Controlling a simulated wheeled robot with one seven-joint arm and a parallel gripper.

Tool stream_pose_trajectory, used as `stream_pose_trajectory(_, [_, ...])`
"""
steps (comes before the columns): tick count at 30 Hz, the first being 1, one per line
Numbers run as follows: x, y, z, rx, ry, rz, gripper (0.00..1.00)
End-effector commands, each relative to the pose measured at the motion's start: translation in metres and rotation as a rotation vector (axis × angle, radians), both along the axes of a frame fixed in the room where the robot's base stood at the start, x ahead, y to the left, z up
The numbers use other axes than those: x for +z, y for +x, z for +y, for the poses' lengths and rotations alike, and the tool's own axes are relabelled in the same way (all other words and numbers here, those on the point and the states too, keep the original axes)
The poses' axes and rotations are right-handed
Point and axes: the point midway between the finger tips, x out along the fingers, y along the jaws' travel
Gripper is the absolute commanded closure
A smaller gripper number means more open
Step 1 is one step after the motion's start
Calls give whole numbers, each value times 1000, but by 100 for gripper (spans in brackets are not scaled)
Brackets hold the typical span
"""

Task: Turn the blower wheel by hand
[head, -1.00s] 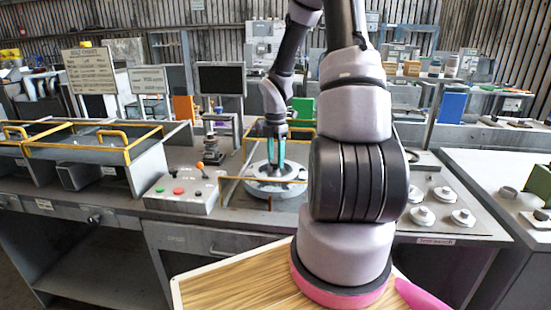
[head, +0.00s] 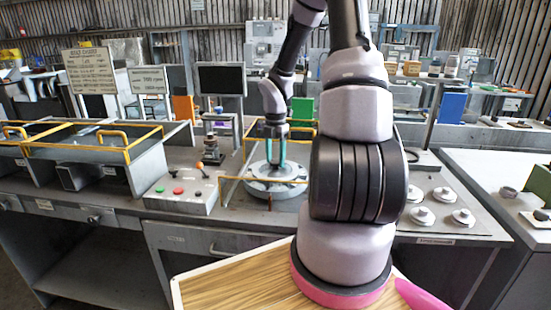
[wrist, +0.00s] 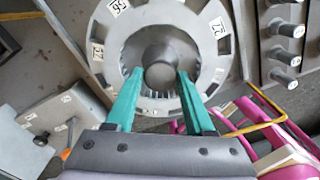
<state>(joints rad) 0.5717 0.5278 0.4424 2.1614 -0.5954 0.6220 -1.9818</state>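The blower wheel (head: 262,187) is a grey disc with a raised centre hub, set in the bench top. In the wrist view the wheel (wrist: 104,42) shows dark slots and number labels, including 27, around its rim. Its round hub (wrist: 160,70) lies between the two teal fingertips of my gripper (wrist: 159,77). My gripper (head: 275,164) points down over the wheel's middle. The fingers are apart, with no clear grip on the hub. I cannot tell whether the tips touch the wheel.
A yellow rail (head: 232,179) runs around the wheel. A control box (head: 184,192) with an orange-knobbed lever stands left of it. Several round knobs (head: 421,215) stand to the right. A dark monitor (head: 221,79) and sign boards (head: 90,70) stand behind.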

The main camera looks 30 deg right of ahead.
Motion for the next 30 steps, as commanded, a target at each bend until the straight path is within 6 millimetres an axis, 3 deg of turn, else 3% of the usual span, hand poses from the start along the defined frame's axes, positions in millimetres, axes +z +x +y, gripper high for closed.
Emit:
stream_pose_trajectory(1, [1, 1, 0, -1, -1, -2, 25])
stream_pose_trajectory(2, [1, 1, 0, -1, 0, -1, 18])
stream_pose_trajectory(14, [7, 0, -1, -2, 0, -1, 18])
stream_pose_trajectory(30, [99, 1, -1, -2, -2, -3, 18])
